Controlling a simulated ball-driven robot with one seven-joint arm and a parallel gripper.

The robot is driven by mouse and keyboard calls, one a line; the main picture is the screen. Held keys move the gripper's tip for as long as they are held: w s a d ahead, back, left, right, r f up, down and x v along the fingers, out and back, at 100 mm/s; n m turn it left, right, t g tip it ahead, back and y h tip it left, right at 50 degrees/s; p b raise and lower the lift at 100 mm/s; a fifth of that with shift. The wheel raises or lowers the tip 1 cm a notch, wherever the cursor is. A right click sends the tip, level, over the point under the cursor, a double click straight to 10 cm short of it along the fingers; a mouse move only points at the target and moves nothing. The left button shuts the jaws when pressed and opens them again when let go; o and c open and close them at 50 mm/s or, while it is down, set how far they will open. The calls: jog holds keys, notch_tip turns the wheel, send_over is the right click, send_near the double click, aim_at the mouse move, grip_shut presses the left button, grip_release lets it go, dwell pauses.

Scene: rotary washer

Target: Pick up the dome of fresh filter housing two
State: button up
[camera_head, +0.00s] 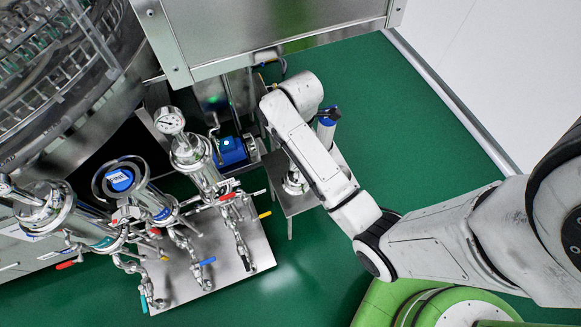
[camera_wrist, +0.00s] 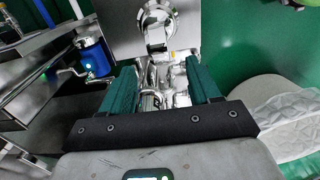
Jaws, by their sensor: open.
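In the wrist view my gripper (camera_wrist: 160,70) is open, its two teal fingers standing apart. Shiny metal parts (camera_wrist: 166,92) show between the fingers; I cannot tell whether the fingers touch them. Just beyond the fingertips is a rounded, polished metal piece (camera_wrist: 157,24) on a steel surface. Another round metal part (camera_head: 295,182) shows there, partly hidden by my arm. No label shows which is housing two's dome. My gripper is hidden in the head view.
A blue motor (camera_head: 232,151) is close to the stand. The machine cabinet (camera_head: 270,25) is behind. Green floor (camera_head: 430,130) is clear at right.

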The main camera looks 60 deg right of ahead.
notch_tip(320, 180, down, 10)
jog(key=shift+d+f+b, duration=0.15)
jog(key=shift+b, duration=0.55)
jog(key=shift+c, duration=0.4)
grip_shut()
dwell(0.7)
jog(key=shift+w, duration=0.1)
